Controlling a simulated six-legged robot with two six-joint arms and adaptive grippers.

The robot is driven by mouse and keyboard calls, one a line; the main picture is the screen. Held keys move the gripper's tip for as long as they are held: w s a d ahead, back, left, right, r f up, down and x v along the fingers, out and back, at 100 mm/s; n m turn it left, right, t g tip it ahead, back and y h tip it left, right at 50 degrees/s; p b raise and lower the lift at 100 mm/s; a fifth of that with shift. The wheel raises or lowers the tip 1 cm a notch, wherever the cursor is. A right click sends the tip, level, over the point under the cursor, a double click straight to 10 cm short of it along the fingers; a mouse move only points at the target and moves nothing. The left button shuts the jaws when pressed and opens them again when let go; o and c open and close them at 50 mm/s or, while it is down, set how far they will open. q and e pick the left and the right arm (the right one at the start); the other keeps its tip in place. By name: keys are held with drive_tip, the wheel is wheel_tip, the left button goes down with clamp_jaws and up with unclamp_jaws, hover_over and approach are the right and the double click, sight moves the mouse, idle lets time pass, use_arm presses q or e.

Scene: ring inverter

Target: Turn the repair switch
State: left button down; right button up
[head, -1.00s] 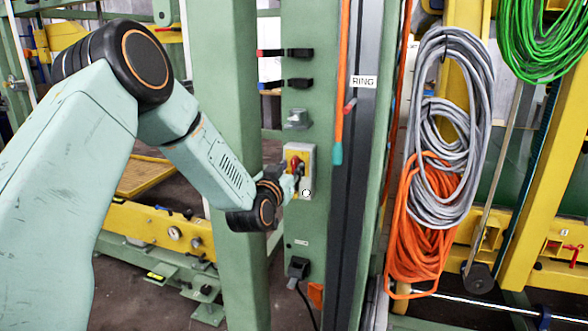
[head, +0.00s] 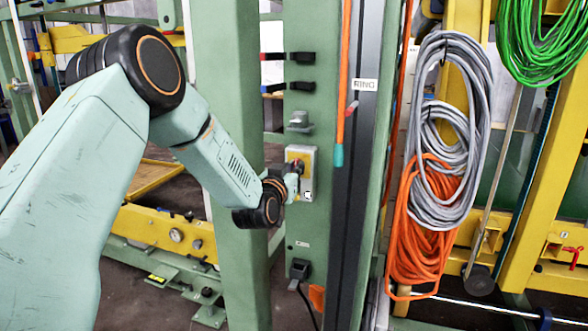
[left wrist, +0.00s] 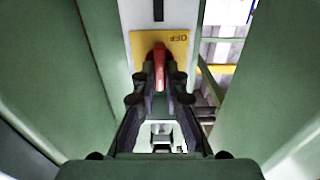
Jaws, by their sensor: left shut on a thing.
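The repair switch is a red handle on a yellow plate (head: 293,153), on a pale box (head: 308,183) fixed to a green post. In the head view only a bit of red shows, as my left gripper (head: 296,172) covers most of the handle. In the left wrist view the red handle (left wrist: 158,54) stands between the fingertips of my left gripper (left wrist: 160,72), which is shut on it. The yellow plate (left wrist: 178,42) there carries the word OFF, upside down in the picture. My right gripper is not in view.
A grey knob-like fitting (head: 298,121) sits above the switch box and a black socket (head: 299,268) below it. A wide green post (head: 228,90) stands close left. Grey cables (head: 470,120) and an orange cable (head: 425,230) hang at the right.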

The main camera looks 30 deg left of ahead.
use_arm(q)
drive_tip(key=shift+n, duration=0.3)
drive_tip(key=n+b, duration=0.3)
drive_tip(key=n, duration=0.2)
drive_tip(key=n+b, duration=0.3)
drive_tip(key=n, duration=0.3)
drive_tip(key=n+b, duration=0.3)
drive_tip(key=n, duration=0.3)
drive_tip(key=shift+a+f, duration=0.2)
drive_tip(key=shift+a, duration=0.05)
drive_tip(key=shift+r+n, duration=0.1)
drive_tip(key=shift+n, duration=0.2)
idle(0.4)
drive_tip(key=c, duration=1.5)
unclamp_jaws()
drive_tip(key=shift+o, duration=0.5)
drive_tip(key=shift+w, duration=0.1)
drive_tip(key=shift+f, duration=0.2)
